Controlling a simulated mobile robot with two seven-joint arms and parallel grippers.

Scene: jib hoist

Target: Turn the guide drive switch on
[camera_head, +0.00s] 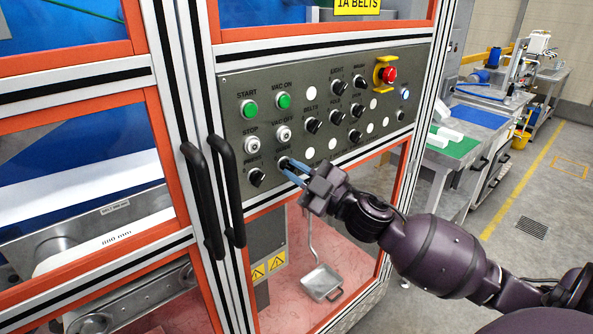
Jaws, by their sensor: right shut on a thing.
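A grey control panel (323,60) on the machine front carries several black rotary switches and push buttons. One black rotary switch (283,162) sits in the lower row, right of the lower-left switch (256,178); its small label above is hard to read and may be the guide drive. My right gripper (289,168) reaches in from the right, with its blue fingers shut on this switch's knob. The fingers hide part of the knob, so its turned position cannot be told. My left gripper is not in view.
Two black door handles (228,190) stand out left of the panel. A red emergency stop (389,74) on a yellow mount sits at the upper right. Green start (249,108) and vacuum-on (284,100) buttons are at the upper left. Benches (470,125) stand at the right beyond open floor.

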